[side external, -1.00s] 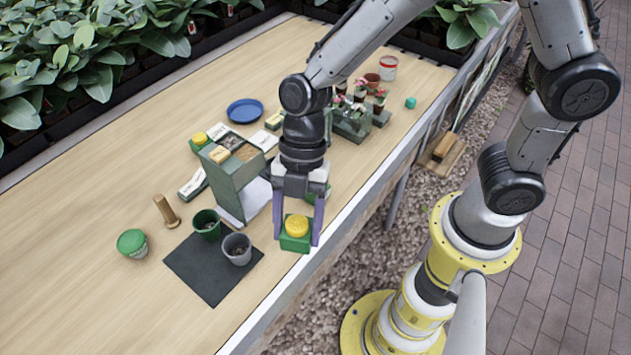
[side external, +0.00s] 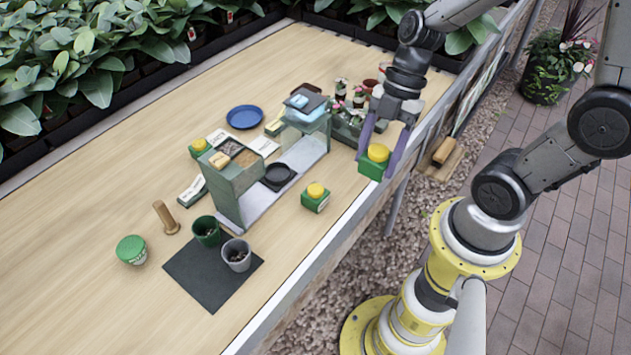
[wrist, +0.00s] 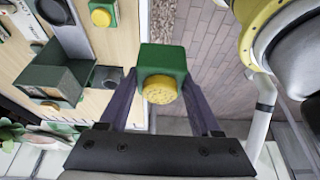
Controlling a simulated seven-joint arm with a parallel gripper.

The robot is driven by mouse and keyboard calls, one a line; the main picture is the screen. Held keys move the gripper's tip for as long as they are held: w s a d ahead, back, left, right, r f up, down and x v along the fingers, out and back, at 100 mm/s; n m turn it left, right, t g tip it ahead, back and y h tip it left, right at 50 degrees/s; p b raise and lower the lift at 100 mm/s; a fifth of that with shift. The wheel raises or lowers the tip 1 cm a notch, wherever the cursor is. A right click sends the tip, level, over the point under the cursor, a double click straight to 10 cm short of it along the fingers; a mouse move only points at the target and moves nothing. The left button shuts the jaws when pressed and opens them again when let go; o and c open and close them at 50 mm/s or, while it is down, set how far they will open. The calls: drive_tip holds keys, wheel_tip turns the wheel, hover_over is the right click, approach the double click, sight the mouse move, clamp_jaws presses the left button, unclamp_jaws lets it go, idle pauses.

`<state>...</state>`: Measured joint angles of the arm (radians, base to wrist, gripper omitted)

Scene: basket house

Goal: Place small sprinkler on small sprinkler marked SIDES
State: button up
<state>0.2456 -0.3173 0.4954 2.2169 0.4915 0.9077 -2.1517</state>
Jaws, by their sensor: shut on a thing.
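My gripper (side external: 377,166) is shut on a small green box with a yellow round top (side external: 371,168), the small sprinkler, and holds it above the table's right edge. The wrist view also shows it between the fingers (wrist: 162,60). A second, similar green box with a yellow top (side external: 315,199) stands on the table to the left of and below my gripper; it also shows in the wrist view (wrist: 101,13). A third similar one (side external: 199,148) stands farther left by white cards. I cannot read a SIDES marking on any of them.
Potted plants (side external: 347,120) stand behind my gripper. A dark mat (side external: 205,285) with pots lies in front. The table's front left is mostly clear.

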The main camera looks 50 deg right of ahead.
drive_tip(key=w+f, duration=0.3)
drive_tip(key=w, duration=0.1)
drive_tip(key=w+a+f, duration=0.1)
drive_tip(key=w+f, duration=0.2)
drive_tip(key=w, duration=0.1)
drive_tip(key=w+a+f, duration=0.1)
drive_tip(key=w+f, duration=0.2)
drive_tip(key=w, duration=0.1)
drive_tip(key=shift+w+f, duration=0.25)
drive_tip(key=shift+w, duration=0.05)
drive_tip(key=shift+f, duration=1.55)
drive_tip(key=shift+f, duration=0.15)
drive_tip(key=o, duration=1.5)
